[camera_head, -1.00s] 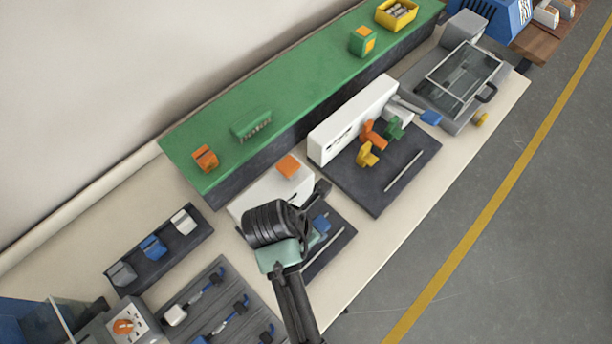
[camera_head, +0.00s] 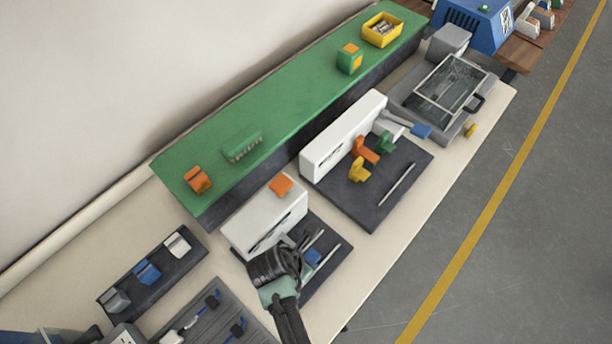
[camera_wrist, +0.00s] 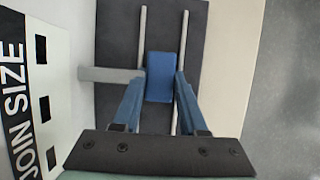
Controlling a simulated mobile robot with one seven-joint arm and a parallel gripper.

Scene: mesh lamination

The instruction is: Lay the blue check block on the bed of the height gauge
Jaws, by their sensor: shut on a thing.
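My gripper (camera_wrist: 160,92) is shut on a blue block (camera_wrist: 160,77), which sits between its two blue fingertips in the wrist view. In the head view, the blue block (camera_head: 313,256) shows beside the dark wrist, over a dark bed (camera_head: 333,272). This bed lies in front of a white housing (camera_head: 265,218), whose panel reads "JOIN SIZE" in the wrist view (camera_wrist: 22,95). Two pale rods run along the bed (camera_wrist: 115,30), one on each side of the block. A grey bar (camera_wrist: 110,74) reaches from the panel side towards the block. I cannot tell whether the block touches the bed.
A second dark plate (camera_head: 390,205) with orange, green and yellow pieces stands to the upper right. A rack (camera_head: 150,290) with grey, blue and white pieces lies left. A green shelf (camera_head: 290,95) runs behind. The pale table's front edge is clear.

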